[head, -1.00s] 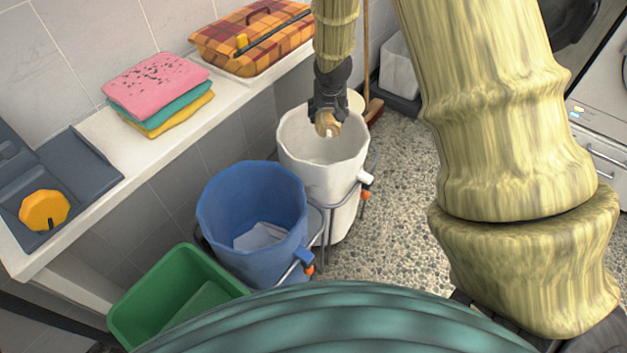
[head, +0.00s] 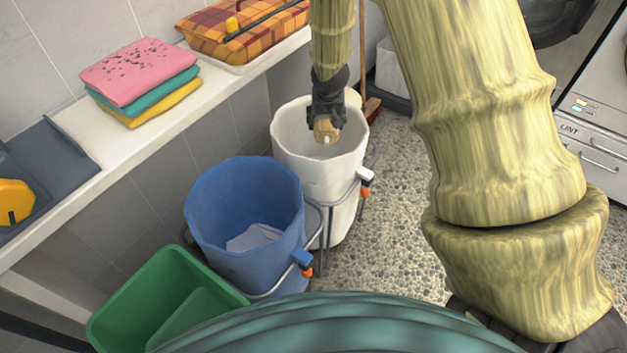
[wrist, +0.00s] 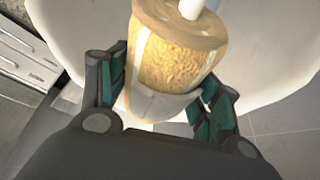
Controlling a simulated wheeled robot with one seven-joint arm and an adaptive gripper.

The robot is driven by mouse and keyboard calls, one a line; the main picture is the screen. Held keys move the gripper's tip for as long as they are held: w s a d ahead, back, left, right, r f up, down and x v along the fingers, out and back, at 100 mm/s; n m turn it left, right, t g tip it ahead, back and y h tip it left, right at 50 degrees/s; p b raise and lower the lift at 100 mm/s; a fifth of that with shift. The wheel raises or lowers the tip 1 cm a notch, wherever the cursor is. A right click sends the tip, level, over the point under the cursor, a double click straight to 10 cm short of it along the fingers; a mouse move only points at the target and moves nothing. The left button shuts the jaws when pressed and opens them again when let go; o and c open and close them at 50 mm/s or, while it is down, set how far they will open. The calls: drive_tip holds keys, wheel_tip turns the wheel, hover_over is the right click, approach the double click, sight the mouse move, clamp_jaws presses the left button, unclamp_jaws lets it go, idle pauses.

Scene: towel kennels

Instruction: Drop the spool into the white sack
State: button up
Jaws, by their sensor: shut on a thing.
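The spool (head: 326,131) is tan with a white rod at its end. My gripper (head: 327,112) is shut on it and hangs over the mouth of the white sack (head: 318,175). The white sack stands open in a metal frame beside the blue sack. In the wrist view the spool (wrist: 178,55) sits between the two green-padded fingers of my gripper (wrist: 165,105), with the pale sack wall (wrist: 255,50) around and behind it. The floor of the white sack is largely hidden in the head view.
A blue sack (head: 243,215) with pale cloth inside and a green bin (head: 165,300) stand to the left. A white shelf (head: 90,200) along the wall holds folded towels (head: 140,80), a plaid bag (head: 240,30) and a grey tray (head: 50,165). Speckled floor is clear right of the sacks.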

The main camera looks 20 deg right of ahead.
drive_tip(key=shift+f, duration=0.3)
drive_tip(key=o, duration=1.2)
drive_tip(key=shift+r, duration=0.15)
drive_tip(key=shift+v, duration=5.9)
